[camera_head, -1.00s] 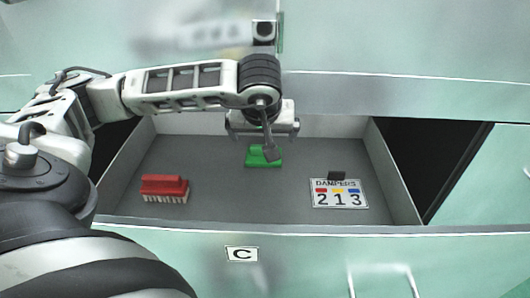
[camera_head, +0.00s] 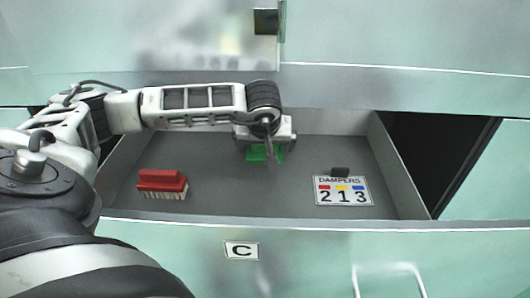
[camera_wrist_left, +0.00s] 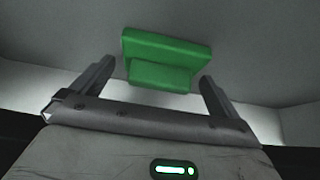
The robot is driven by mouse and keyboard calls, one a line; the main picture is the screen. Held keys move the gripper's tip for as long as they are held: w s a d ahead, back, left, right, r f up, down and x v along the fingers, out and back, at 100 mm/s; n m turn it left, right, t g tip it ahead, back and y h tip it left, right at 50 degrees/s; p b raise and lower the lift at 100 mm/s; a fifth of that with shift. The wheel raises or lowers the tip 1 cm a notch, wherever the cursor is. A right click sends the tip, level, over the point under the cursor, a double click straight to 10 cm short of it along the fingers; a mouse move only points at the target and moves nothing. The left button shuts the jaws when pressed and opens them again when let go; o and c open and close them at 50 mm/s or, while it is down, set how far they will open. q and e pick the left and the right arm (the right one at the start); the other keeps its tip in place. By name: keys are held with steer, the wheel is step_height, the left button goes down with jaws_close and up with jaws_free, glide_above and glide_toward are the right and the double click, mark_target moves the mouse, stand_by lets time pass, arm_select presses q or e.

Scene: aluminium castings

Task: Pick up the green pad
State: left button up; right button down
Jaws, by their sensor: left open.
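The green pad (camera_head: 258,154) lies on the grey floor of the open drawer (camera_head: 225,190), near its back wall. In the head view my left gripper partly hides it. In the left wrist view the green pad (camera_wrist_left: 165,62) shows as a block with a raised step, beyond and between the fingertips. My left gripper (camera_head: 267,150) points down over the pad. In the left wrist view the left gripper (camera_wrist_left: 155,80) is open, one finger on each side of the pad's line, with nothing held. My right gripper is not in view.
A red brush (camera_head: 162,184) with pale bristles lies at the drawer's left. The drawer front bears a "C" label (camera_head: 241,251). The drawer's middle floor is clear.

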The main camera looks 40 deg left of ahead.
arm_select(q)
steer(key=c, duration=0.9)
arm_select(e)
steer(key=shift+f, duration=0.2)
arm_select(q)
steer(key=shift+r, duration=0.1)
steer(key=shift+s+d+r, duration=0.25)
steer(key=shift+r, duration=0.1)
steer(key=s+d+r+p, duration=0.1)
steer(key=s+d+r, duration=0.1)
steer(key=s, duration=0.1)
steer(key=s+d+r+p, duration=0.1)
steer(key=s+d+r, duration=0.1)
steer(key=s+d, duration=0.1)
steer(key=s+d+r+p, duration=0.1)
steer(key=s+d+r, duration=0.2)
steer(key=s, duration=0.1)
steer(key=shift+s+d+r, duration=0.1)
steer(key=shift+d, duration=0.15)
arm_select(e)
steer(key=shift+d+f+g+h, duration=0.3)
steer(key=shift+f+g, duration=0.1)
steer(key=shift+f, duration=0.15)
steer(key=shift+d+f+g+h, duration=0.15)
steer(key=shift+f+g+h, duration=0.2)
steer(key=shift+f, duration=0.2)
arm_select(q)
steer(key=shift+o, duration=0.4)
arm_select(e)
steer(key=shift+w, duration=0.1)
